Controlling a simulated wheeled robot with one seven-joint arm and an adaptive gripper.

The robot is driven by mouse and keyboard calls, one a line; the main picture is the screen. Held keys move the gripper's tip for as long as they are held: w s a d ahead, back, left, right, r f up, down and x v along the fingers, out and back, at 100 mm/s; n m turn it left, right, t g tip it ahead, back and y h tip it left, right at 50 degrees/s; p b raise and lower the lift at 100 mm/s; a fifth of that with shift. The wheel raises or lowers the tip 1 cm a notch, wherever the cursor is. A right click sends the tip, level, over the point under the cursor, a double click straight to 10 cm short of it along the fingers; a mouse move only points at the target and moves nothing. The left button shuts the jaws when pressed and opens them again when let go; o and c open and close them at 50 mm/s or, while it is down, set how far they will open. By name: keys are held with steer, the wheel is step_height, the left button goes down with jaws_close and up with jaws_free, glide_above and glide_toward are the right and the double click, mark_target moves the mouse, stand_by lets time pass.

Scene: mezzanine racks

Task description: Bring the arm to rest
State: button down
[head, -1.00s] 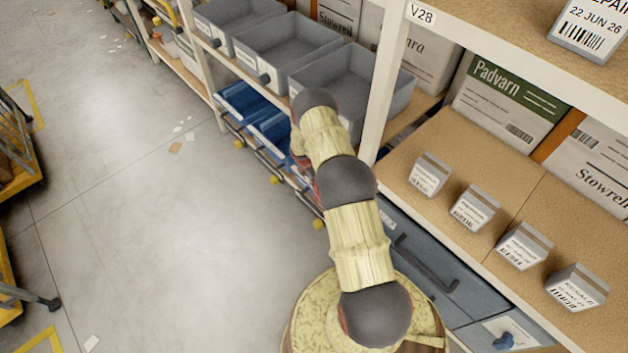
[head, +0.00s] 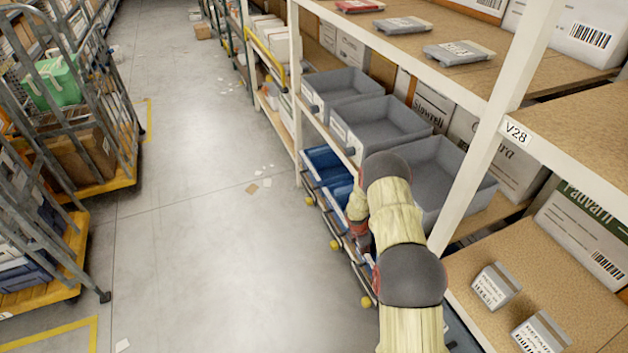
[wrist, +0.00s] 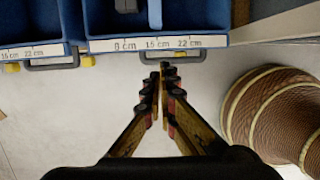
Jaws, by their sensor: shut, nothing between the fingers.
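My gripper (wrist: 163,85) shows in the wrist view with its two fingers together at the tips and nothing between them. The fingertips point at the front edge of a blue bin (wrist: 195,22) with a measuring strip marked in centimetres. I cannot tell how far apart the tips and the bin are. In the head view my arm reaches forward beside the rack, bent downward at its far end.
A white upright (head: 492,135) stands close on the right. Wheeled cages (head: 70,120) stand on the left. The aisle floor (head: 215,235) between is mostly clear.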

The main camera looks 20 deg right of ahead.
steer(key=s+a+r+m+g, duration=0.1)
steer(key=s+a+r+m, duration=0.1)
steer(key=s+m, duration=0.3)
steer(key=s+a+r+m+g, duration=0.2)
steer(key=s+m, duration=0.2)
steer(key=s, duration=0.1)
steer(key=s+a+r+m+y, duration=0.1)
steer(key=s+a+r+m, duration=0.25)
steer(key=r, duration=0.65)
steer(key=s+a+r+m+t, duration=0.15)
steer(key=a+r, duration=0.25)
steer(key=r, duration=0.6)
steer(key=s+a+r+m+g+y, duration=0.1)
steer(key=s+a+r+m, duration=0.25)
steer(key=r, duration=0.55)
steer(key=s+a+r+t, duration=0.2)
steer(key=s+a+r, duration=0.2)
steer(key=r, duration=0.4)
steer(key=s+a+r+t, duration=0.3)
steer(key=s+a+r, duration=0.1)
steer(key=r, duration=0.4)
steer(key=s+a+r+t, duration=0.3)
steer(key=s+a+r, duration=0.1)
steer(key=r, duration=0.4)
steer(key=shift+s+a+r+m+y, duration=0.15)
steer(key=shift+a+r+m+y, duration=0.05)
steer(key=shift+a+m+y, duration=0.3)
